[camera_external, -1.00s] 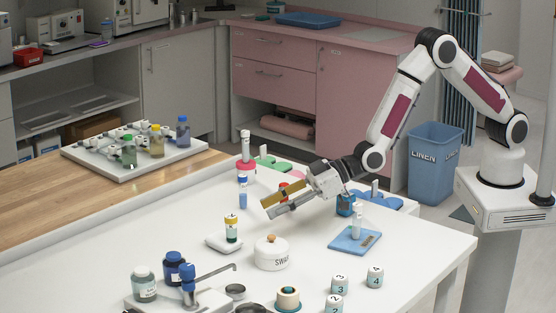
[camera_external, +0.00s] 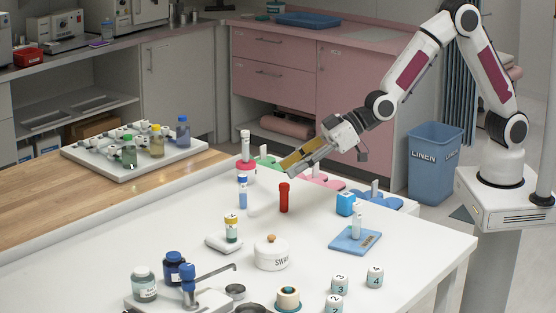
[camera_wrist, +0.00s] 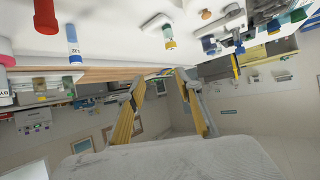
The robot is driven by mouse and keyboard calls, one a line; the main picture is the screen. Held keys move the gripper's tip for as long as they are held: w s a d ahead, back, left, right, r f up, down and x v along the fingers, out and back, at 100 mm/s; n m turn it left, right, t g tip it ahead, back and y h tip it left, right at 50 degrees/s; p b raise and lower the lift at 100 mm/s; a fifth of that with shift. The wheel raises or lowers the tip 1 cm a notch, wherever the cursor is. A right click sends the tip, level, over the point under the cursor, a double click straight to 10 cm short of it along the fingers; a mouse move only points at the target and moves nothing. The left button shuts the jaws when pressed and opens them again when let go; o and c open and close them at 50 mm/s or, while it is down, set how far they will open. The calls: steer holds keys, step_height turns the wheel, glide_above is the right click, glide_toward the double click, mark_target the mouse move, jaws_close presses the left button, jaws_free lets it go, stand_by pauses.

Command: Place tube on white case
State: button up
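A tube with a yellow cap and a dark green lower part (camera_external: 231,231) stands upright on the small flat white case (camera_external: 213,241), left of the middle of the white table. In the wrist view the tube (camera_wrist: 168,36) and the white case (camera_wrist: 153,23) appear inverted at the top. My gripper (camera_external: 287,169) is raised above the table behind and right of them, clear of both. In the wrist view its two yellow-padded fingers (camera_wrist: 160,82) are spread apart with nothing between them. It is open and empty.
A red tube (camera_external: 284,198) and a blue-and-white tube (camera_external: 243,192) stand near my gripper. A white jar (camera_external: 271,255) is right of the case. A blue block (camera_external: 345,204) and a blue pad (camera_external: 346,243) bearing a tube lie right. The front left holds several bottles.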

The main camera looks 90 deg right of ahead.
steer(key=s+d+r+g, duration=0.2)
steer(key=s+d+r, duration=0.3)
steer(key=s, duration=0.5)
steer(key=s+d+r+g, duration=0.1)
steer(key=s+d+r, duration=0.4)
steer(key=s, duration=0.5)
steer(key=s+d+m+g+h, duration=0.1)
steer(key=s+d, duration=0.2)
steer(key=s, duration=0.9)
steer(key=s+d+f+m+g+h, duration=0.1)
steer(key=s+d, duration=0.3)
steer(key=s, duration=0.8)
steer(key=shift+d+g, duration=0.25)
steer(key=shift+g, duration=0.35)
